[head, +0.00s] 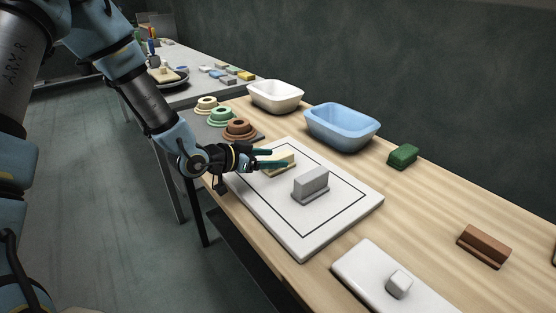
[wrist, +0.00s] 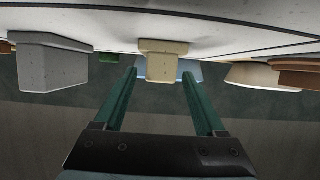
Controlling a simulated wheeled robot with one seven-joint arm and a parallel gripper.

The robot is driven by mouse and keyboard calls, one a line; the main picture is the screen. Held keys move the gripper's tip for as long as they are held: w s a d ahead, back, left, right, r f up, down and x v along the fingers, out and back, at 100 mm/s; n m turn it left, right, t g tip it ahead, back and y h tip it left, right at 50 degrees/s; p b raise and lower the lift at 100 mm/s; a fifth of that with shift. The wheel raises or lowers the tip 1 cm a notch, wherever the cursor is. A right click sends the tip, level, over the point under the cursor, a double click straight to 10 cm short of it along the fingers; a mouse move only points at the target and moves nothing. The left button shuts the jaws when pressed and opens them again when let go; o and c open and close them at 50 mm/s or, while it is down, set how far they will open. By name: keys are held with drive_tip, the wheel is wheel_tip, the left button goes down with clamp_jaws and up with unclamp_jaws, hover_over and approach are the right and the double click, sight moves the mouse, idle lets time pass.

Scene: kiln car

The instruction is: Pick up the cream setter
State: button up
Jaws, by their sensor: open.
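The cream setter (head: 284,160) is a small block on a wider foot, standing on the white framed board (head: 312,246) near its back left part. My gripper (head: 279,159) reaches in low from the left, with its two teal fingers apart at the setter. In the wrist view, which looks upside down, the cream setter (wrist: 164,65) sits centred between and just ahead of the open fingertips (wrist: 160,75). Whether a finger touches it I cannot tell. The fingers partly cover the setter in the head view.
A grey setter (head: 311,182) stands on the same board, close to the right. A blue tub (head: 342,128) and white tub (head: 275,96) stand behind. Ringed stacks (head: 238,129) sit at left. A green block (head: 403,156), brown block (head: 484,247) and white slab (head: 365,268) lie rightward.

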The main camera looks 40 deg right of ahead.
drive_tip(key=shift+x, duration=1.35)
drive_tip(key=shift+c, duration=0.4)
clamp_jaws()
